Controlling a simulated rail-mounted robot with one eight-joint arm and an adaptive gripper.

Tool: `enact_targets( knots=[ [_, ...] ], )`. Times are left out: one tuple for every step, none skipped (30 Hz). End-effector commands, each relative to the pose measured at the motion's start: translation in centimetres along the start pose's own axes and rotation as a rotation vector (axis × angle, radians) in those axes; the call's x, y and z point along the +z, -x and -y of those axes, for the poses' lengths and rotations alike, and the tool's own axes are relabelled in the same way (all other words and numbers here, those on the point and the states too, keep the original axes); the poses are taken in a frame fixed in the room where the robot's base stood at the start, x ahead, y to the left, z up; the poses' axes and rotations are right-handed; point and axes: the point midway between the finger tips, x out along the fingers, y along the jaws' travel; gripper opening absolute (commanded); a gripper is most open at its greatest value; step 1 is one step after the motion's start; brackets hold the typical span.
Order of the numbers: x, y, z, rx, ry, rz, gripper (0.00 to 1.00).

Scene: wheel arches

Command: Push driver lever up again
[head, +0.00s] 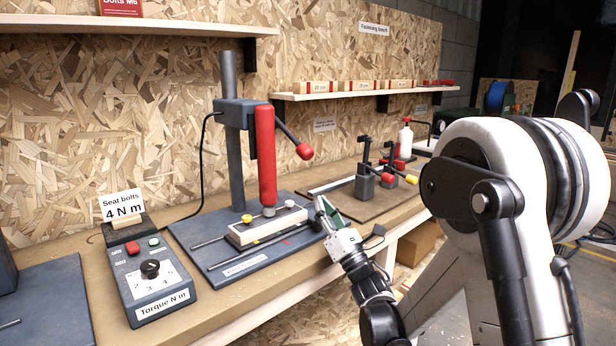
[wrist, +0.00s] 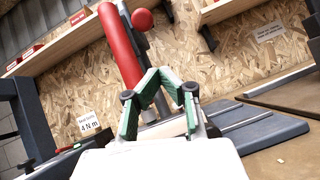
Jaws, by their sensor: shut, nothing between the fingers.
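The red driver (head: 267,155) hangs upright on a dark press stand (head: 229,140). Its lever (head: 286,132) slants down to the right and ends in a red ball (head: 304,152). In the wrist view the driver (wrist: 120,48) and the ball (wrist: 142,19) show beyond the fingers. The driver's lower end is at the middle of a pale block (head: 266,228) with yellow-headed bolts at its sides; I cannot tell if it touches. My gripper (head: 322,208) is shut and empty, low at the right of the block and below the ball. Its green-padded fingers meet in the wrist view (wrist: 160,72).
A torque box (head: 152,283) with a knob stands left, by a "Seat bolts 4 N m" sign (head: 122,205). Clamps with red and yellow tips (head: 376,180) stand right of the press. A shelf (head: 360,93) with small boxes runs behind. Air around the ball looks clear.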

Motion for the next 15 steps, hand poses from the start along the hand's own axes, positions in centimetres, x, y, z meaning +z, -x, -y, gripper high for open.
enact_targets(
  knots=[
    [-0.8,0.4,-0.1,0.021,0.026,0.006,0.0],
    [-1.1,0.6,-0.3,0.032,0.041,0.009,0.0],
    [-1.4,0.7,-0.4,0.044,0.058,0.012,0.0],
    [-1.6,0.8,-0.6,0.053,0.069,0.015,0.0],
    [-1.8,0.9,-0.6,0.059,0.079,0.017,0.0],
    [-1.9,1.0,-0.7,0.065,0.087,0.018,0.0],
    [-2.0,1.0,-0.8,0.068,0.092,0.019,0.0],
    [-2.0,1.1,-0.8,0.071,0.095,0.02,0.0],
    [-2.1,1.1,-0.9,0.073,0.098,0.021,0.0],
    [-2.1,1.1,-0.9,0.074,0.099,0.021,0.0],
    [-2.1,1.1,-0.9,0.074,0.099,0.022,0.0],
    [-2.1,1.1,-0.9,0.074,0.099,0.022,0.0],
    [-2.0,1.1,-0.9,0.073,0.099,0.021,0.0],
    [-2.0,1.1,-0.9,0.073,0.098,0.021,0.0],
    [-2.0,1.1,-0.9,0.073,0.098,0.021,0.0]
  ],
)
